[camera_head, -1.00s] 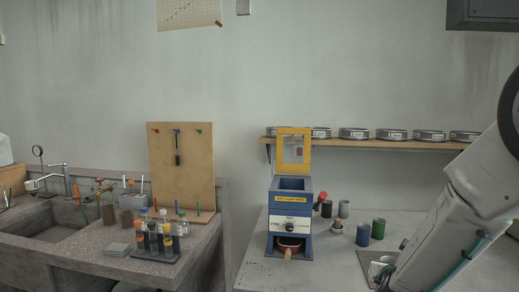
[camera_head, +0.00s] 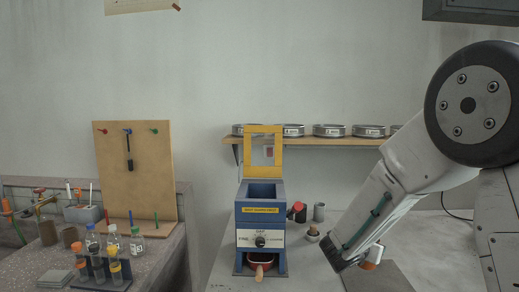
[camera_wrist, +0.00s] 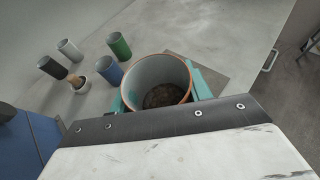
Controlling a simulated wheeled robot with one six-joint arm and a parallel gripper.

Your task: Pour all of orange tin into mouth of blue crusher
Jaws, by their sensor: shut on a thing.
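The orange tin (camera_wrist: 187,95) is in my gripper (camera_wrist: 158,92), between its teal fingers in the wrist view. It appears open at the top and roughly upright, with dark, grainy stuff at its bottom. In the head view a small orange part of the tin (camera_head: 374,254) shows beside the end of my arm; the rest is hidden. The blue crusher (camera_head: 246,222) stands on the bench left of my gripper, with its yellow lid (camera_head: 263,137) raised and its square mouth (camera_head: 263,191) open upward. The crusher's blue side (camera_wrist: 22,145) shows at the left of the wrist view.
A grey mat (camera_head: 390,279) lies at the right. A shelf (camera_head: 310,143) holds sieves behind.

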